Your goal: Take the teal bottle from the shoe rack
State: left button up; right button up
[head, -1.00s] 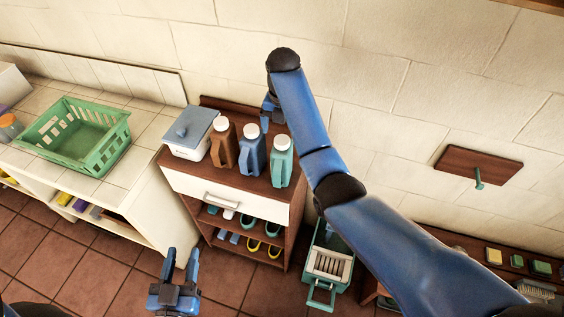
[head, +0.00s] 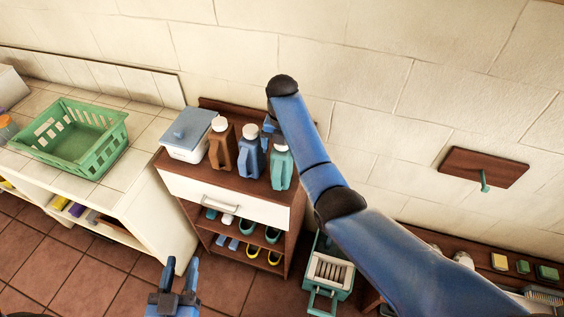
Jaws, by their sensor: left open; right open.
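The teal bottle (head: 282,171) with a white cap stands upright on top of the brown shoe rack (head: 232,185), at the right end of a row of bottles. A blue bottle (head: 250,160) and a brown bottle (head: 222,150) stand to its left. My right gripper (head: 268,131) is open and points down just behind the teal bottle's cap, between it and the blue bottle's cap. Its fingertips are partly hidden, and I cannot tell whether they touch a bottle. My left gripper (head: 179,272) is open and empty, low over the floor in front of the rack.
A lidded white box (head: 188,140) stands at the left end of the rack top. Shoes (head: 247,228) fill the shelves below. A green basket (head: 70,140) sits on the tiled counter at left. A teal caddy (head: 328,270) stands right of the rack. The tiled floor in front is clear.

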jog(key=shift+f, duration=1.2)
jog(key=shift+c, duration=0.2)
grip_shut()
jog(key=shift+w+r, duration=0.1)
